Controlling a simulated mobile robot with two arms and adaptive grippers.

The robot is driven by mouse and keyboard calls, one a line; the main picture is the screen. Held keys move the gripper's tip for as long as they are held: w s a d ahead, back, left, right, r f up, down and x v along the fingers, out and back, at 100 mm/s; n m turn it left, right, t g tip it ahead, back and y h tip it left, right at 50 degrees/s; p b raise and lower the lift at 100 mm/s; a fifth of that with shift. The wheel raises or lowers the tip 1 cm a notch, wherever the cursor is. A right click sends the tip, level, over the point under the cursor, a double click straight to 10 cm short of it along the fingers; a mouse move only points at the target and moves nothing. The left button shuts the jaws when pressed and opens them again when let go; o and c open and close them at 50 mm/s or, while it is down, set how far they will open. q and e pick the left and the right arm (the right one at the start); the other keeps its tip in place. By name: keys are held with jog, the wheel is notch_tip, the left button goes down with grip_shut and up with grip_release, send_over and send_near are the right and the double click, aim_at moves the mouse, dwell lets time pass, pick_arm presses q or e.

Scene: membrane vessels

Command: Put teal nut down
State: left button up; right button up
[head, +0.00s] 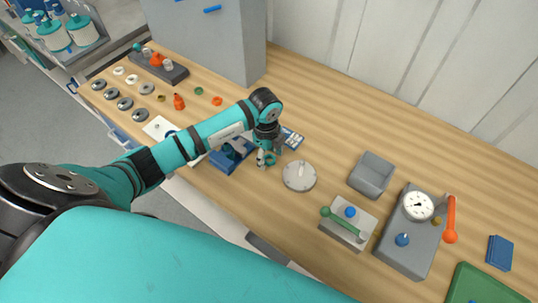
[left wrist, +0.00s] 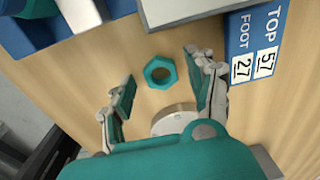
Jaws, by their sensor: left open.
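The teal nut (left wrist: 160,72) is a hexagonal ring lying flat on the wooden bench in the left wrist view. In the head view the nut (head: 270,159) shows small beside the fingertips. My left gripper (left wrist: 165,88) is open, with one finger on each side of the nut and clear space between. In the head view my left gripper (head: 266,158) points down at the bench, left of a round grey disc (head: 299,176). My right gripper is not in view.
A blue fixture (head: 232,157) stands just left of the gripper, and a blue label card (left wrist: 257,50) reading TOP 57, FOOT 27 lies to the right. A gauge box (head: 411,235) and grey block (head: 371,175) stand further right. The back middle bench is clear.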

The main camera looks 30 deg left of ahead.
pick_arm(q)
notch_tip(320, 180, up, 12)
jog(key=b, duration=0.2)
jog(key=shift+s+a, duration=0.15)
jog(key=shift+a, duration=0.05)
jog(key=shift+f, duration=0.15)
